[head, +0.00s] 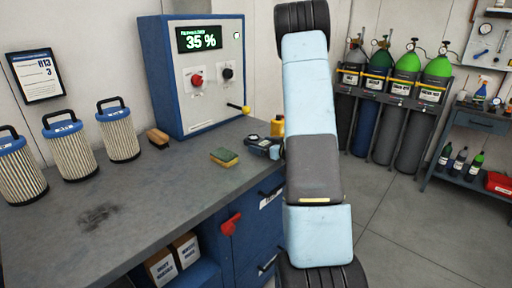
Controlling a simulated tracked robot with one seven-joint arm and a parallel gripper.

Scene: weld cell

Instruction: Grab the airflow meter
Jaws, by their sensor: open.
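A small dark handheld device with a light display, which looks like the airflow meter (259,143), lies on the grey workbench (150,195) near its right end. A small pale blue part shows at its right side, close to the edge of my arm in the picture. I cannot tell whether my arm hides more of it. My arm stands upright across the middle of the head view, to the right of the meter. My gripper is not in view.
A yellow bottle (277,125) stands behind the meter. A green-and-yellow sponge (224,157), a brush (158,137) and several filter cartridges (118,132) are on the bench. A blue control box (195,75) stands behind. Gas cylinders (403,120) stand at right; the floor between is clear.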

